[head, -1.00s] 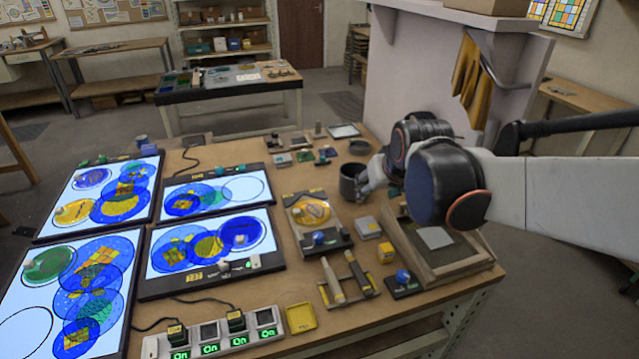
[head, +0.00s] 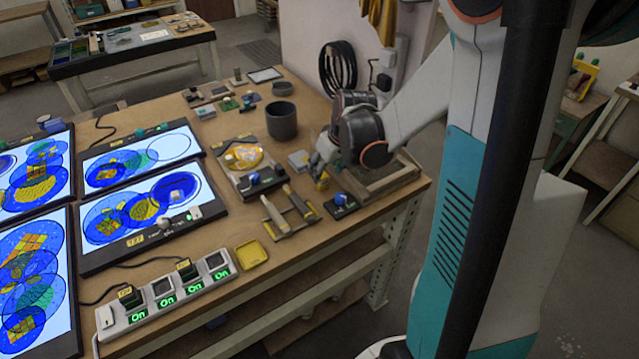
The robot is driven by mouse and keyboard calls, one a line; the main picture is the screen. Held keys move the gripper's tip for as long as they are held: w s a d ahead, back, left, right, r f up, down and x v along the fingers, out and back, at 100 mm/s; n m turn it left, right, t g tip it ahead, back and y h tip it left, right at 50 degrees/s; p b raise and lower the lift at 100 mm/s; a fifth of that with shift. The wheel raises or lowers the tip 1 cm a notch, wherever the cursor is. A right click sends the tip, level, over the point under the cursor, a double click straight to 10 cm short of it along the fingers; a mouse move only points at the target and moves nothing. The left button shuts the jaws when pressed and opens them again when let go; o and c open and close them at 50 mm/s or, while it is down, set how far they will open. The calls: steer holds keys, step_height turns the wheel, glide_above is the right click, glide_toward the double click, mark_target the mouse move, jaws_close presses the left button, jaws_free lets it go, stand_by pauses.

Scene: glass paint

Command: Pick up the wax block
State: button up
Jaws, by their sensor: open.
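A small yellow block (head: 322,181), which looks like the wax block, sits on the wooden bench near its right side. My gripper (head: 319,168) points down right at the block, with its fingers at the block's top and partly covering it. The gripper is open. I cannot tell whether the fingers touch the block or stand on both sides of it.
A blue-knobbed dark device (head: 343,204) and a wooden frame (head: 385,186) stand close to the block's right. A grey block (head: 298,160) lies behind it. A rack with wooden-handled tools (head: 283,212) is at front left. A dark pot (head: 282,120) stands farther back.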

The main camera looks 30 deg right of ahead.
mark_target(321, 181)
steer(key=shift+b+x, duration=1.4)
steer(key=shift+x, duration=1.75)
steer(key=shift+w+d+r, duration=0.1)
steer(key=shift+d+r, duration=0.05)
steer(key=c, duration=1.1)
